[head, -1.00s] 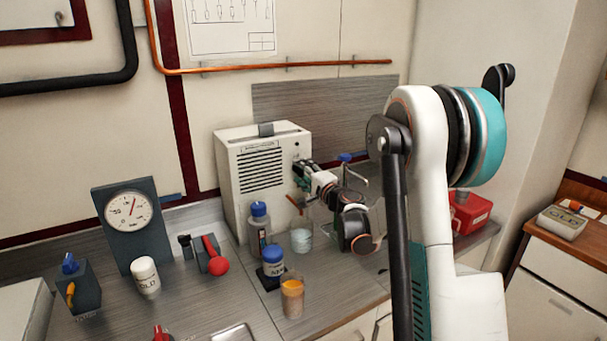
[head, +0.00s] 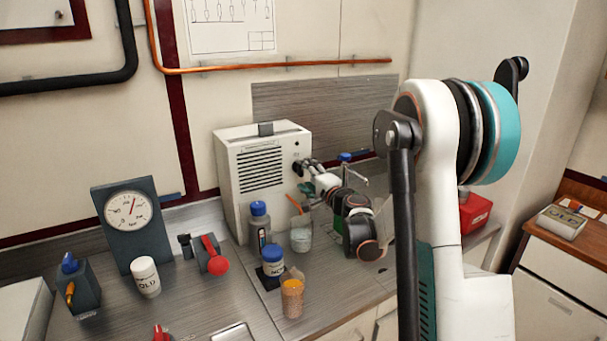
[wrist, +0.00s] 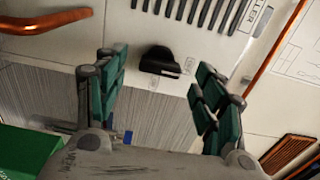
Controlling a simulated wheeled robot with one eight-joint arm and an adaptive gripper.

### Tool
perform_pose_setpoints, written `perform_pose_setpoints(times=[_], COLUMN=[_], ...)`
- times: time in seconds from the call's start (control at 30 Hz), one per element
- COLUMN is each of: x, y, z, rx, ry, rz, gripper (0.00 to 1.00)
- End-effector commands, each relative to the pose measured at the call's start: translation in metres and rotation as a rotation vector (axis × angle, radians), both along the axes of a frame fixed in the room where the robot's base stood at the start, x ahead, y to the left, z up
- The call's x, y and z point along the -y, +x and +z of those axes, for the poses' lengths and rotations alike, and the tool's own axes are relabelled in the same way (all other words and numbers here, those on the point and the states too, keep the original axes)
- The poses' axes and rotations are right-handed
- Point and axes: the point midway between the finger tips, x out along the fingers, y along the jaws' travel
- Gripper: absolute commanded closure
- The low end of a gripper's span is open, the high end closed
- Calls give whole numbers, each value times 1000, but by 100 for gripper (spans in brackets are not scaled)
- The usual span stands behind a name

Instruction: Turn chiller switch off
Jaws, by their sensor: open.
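The chiller is a beige box (head: 262,185) with a slotted vent, standing on the counter against the wall in the head view. Its switch (head: 297,168) is a dark knob at the upper right of the front. In the wrist view the black switch (wrist: 160,62) stands out from the panel, with a small light label on it. My gripper (head: 310,166) is open and close to the switch in the head view. In the wrist view its green-padded fingers (wrist: 158,70) are spread on either side of the switch. Contact cannot be told.
A red-handled lever (head: 212,256) and a gauge (head: 128,215) are to the left. A copper pipe (head: 290,66) runs above.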

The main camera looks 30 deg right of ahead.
Motion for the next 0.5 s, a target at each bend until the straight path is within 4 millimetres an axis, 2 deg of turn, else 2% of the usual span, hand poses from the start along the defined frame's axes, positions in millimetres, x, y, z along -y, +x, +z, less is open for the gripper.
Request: perform_pose_setpoints(times=[0.1,0.3,0.5], x=[1,3,3], y=[-26,-65,-90], z=[0,0,0], rx=[0,0,0], ry=[0,0,-1], rz=[-2,-2,-1], gripper=[37,37,37])
